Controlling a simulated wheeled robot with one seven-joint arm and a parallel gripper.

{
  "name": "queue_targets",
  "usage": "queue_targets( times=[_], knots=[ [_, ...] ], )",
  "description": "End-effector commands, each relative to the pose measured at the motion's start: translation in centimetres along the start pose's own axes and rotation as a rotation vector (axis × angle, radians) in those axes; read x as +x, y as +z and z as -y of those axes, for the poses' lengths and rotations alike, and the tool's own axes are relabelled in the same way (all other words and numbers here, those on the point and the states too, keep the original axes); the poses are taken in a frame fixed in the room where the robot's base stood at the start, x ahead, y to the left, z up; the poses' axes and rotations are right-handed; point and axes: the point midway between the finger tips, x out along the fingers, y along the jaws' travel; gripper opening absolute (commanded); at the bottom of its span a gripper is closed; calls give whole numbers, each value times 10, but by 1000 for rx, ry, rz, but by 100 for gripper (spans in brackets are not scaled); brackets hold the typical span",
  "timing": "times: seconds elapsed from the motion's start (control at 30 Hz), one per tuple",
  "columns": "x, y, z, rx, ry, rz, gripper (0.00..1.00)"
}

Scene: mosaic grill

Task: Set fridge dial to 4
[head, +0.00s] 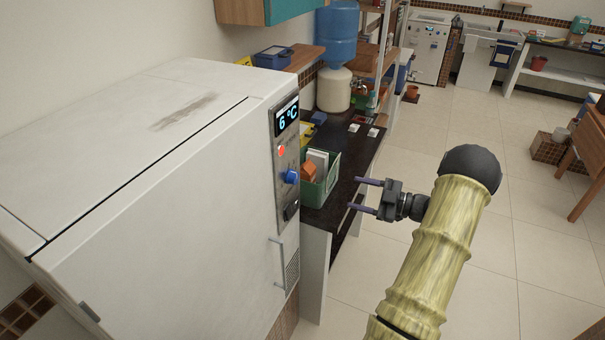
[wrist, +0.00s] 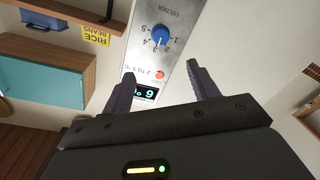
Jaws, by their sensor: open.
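The white fridge (head: 190,220) fills the left of the head view. Its control panel (head: 285,165) has a lit display (head: 288,117) reading 6 °C, a red light and a blue dial (head: 291,177). In the wrist view the blue dial (wrist: 160,36) sits on the metal panel, ringed by small numbers under the word COLDER. I cannot surely read which number it points at. My gripper (head: 354,194) is open and empty, to the right of the dial and apart from it. In the wrist view its fingers (wrist: 160,70) frame the display, with the dial beyond the tips.
A green bin (head: 322,185) with items stands on the dark counter (head: 338,212), just right of the fridge panel. A fridge handle (head: 280,262) juts out below the panel. A blue water bottle (head: 337,35) stands farther back.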

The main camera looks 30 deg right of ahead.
Motion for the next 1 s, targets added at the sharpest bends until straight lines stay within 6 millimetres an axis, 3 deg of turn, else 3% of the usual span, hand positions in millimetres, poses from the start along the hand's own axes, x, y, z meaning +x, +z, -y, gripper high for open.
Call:
queue_targets(
  times=[0.3, 0.47, 1.0],
  knots=[
    [1, 0, 1, 0, -1, -3, 60],
    [10, -2, 0, 0, -2, -4, 60],
    [101, -4, -1, 1, -4, -4, 60]
  ],
)
